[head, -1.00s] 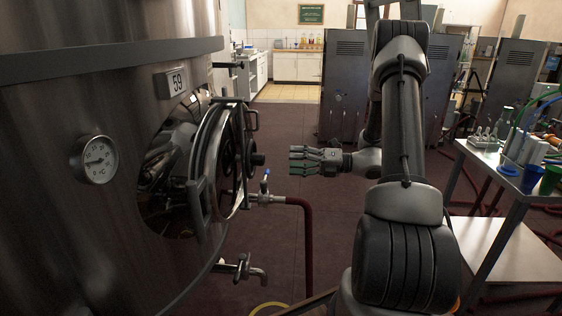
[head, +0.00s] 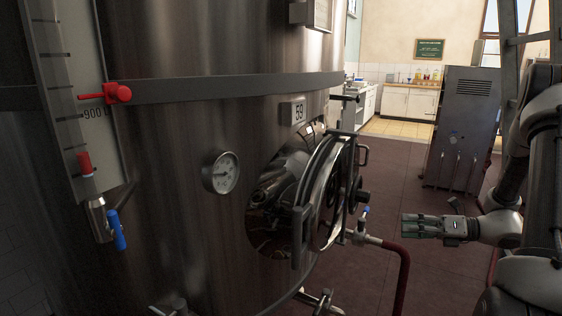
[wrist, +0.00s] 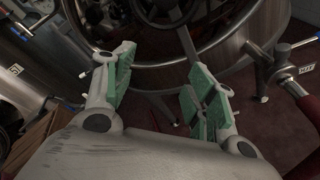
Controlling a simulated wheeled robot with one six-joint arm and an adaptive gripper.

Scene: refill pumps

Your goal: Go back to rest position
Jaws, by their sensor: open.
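My gripper (head: 420,226) is at the right of the head view, on the end of my arm, with its fingers pointing left toward the tank. In the wrist view my gripper (wrist: 160,95) shows its green-padded fingers spread apart, with nothing between them. It is apart from the large steel tank (head: 170,130) and its round hatch door (head: 325,190). The hatch door stands swung out from the opening. Much of my arm is cut off by the right edge of the head view.
A valve with a blue handle (head: 363,220) and a red hose (head: 402,275) stick out between the tank and my gripper. A pressure or temperature dial (head: 221,173) is on the tank. A grey cabinet (head: 460,130) stands behind. Red-brown floor (head: 395,170) is open in the middle.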

